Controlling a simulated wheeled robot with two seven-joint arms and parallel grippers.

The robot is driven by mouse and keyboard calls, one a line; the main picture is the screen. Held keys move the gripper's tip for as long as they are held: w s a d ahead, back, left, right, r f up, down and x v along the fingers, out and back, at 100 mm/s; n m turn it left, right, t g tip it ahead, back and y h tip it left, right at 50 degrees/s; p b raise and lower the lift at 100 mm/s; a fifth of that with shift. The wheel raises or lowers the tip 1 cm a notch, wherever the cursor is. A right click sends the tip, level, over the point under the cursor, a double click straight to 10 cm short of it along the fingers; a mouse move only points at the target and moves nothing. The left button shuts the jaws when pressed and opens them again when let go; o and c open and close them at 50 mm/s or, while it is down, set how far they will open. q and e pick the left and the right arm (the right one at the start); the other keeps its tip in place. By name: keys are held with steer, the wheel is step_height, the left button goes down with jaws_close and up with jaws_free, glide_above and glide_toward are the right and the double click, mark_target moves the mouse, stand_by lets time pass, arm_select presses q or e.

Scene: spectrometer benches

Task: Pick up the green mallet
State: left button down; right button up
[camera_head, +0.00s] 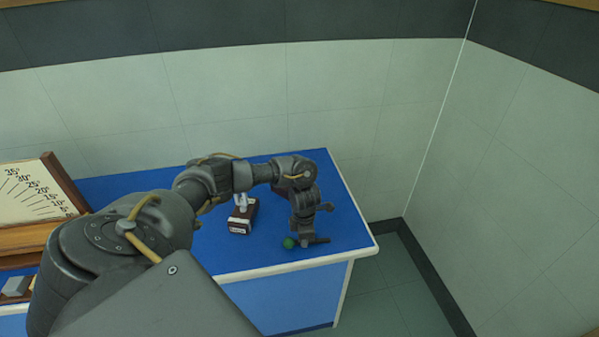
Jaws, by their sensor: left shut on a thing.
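The green mallet (289,243) shows as a small round green head near the front right part of the blue bench top. My left gripper (303,241) points down at the mallet, with its fingers low beside the green head. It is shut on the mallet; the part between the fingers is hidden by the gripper. I cannot tell whether the mallet touches the bench. My right gripper is not in view.
The blue bench (345,224) has a pale edge and ends at the right, with floor beyond. A dark brown box (241,217) with a pale label stands left of the gripper. An angle-scale board (32,192) stands at the far left, with a small grey block (15,287) below it.

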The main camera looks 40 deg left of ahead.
arm_select(q)
steer(key=shift+r, duration=0.1)
steer(key=shift+r, duration=0.6)
steer(key=s+d+r, duration=0.6)
steer(key=d+r, duration=0.5)
steer(key=d, duration=0.1)
steer(key=shift+s+d+r, duration=0.2)
steer(key=shift+s+r, duration=0.1)
steer(key=shift+s, duration=0.1)
